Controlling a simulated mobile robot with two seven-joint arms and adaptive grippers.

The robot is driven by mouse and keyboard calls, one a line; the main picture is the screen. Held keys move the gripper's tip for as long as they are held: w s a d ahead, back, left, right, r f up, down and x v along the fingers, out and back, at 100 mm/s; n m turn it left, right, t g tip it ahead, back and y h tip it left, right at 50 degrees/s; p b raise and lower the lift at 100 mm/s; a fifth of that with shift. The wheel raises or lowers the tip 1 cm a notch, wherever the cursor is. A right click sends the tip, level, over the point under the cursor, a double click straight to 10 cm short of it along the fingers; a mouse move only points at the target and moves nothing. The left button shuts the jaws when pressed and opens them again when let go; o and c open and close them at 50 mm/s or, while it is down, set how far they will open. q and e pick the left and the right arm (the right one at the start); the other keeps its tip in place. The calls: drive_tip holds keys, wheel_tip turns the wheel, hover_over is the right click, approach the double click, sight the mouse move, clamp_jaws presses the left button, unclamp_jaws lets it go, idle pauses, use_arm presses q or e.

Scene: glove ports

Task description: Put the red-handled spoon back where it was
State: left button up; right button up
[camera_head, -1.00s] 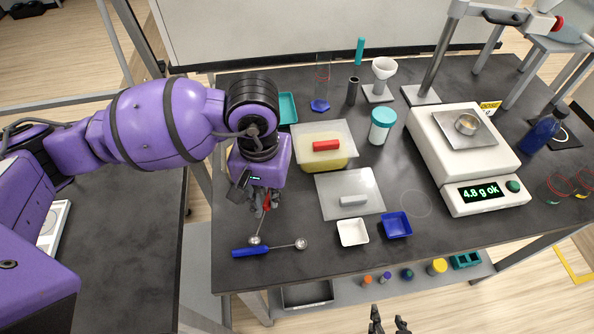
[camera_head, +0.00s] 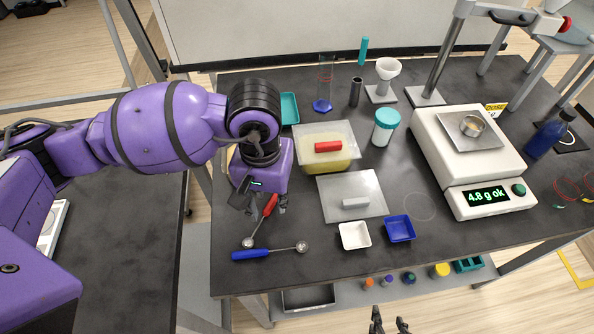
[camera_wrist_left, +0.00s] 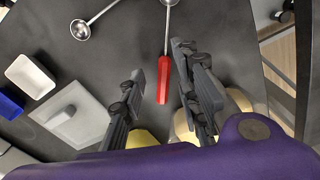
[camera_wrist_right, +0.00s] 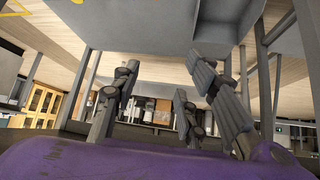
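The red-handled spoon (camera_head: 269,206) lies on the dark bench near its left end, with its bowl toward the front edge. Its red handle (camera_wrist_left: 165,79) shows in the left wrist view between the two fingers of my left gripper, with gaps on both sides. My left gripper (camera_head: 264,209) is open above the handle end and points down. A blue-handled spoon (camera_head: 252,254) lies crosswise just in front of the red spoon's bowl. My right gripper (camera_head: 390,322) is open and empty, low in front of the bench; its spread fingers show in the right wrist view (camera_wrist_right: 165,85).
A yellow-filled tub (camera_head: 340,165) under a red-gripped lid stands right of my left gripper. A clear lid (camera_head: 335,190), a white tray (camera_head: 354,235) and a blue tray (camera_head: 400,229) lie nearby. A balance (camera_head: 480,160) reading 4.8 g stands at the right.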

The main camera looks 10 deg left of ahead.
sight(270, 210)
use_arm(q)
drive_tip(key=shift+r, duration=0.1)
drive_tip(key=shift+r+p, duration=0.3)
drive_tip(key=shift+r, duration=0.05)
wheel_tip(270, 210, up, 12)
use_arm(e)
drive_tip(key=shift+w+a+r, duration=0.1)
drive_tip(key=shift+r, duration=0.1)
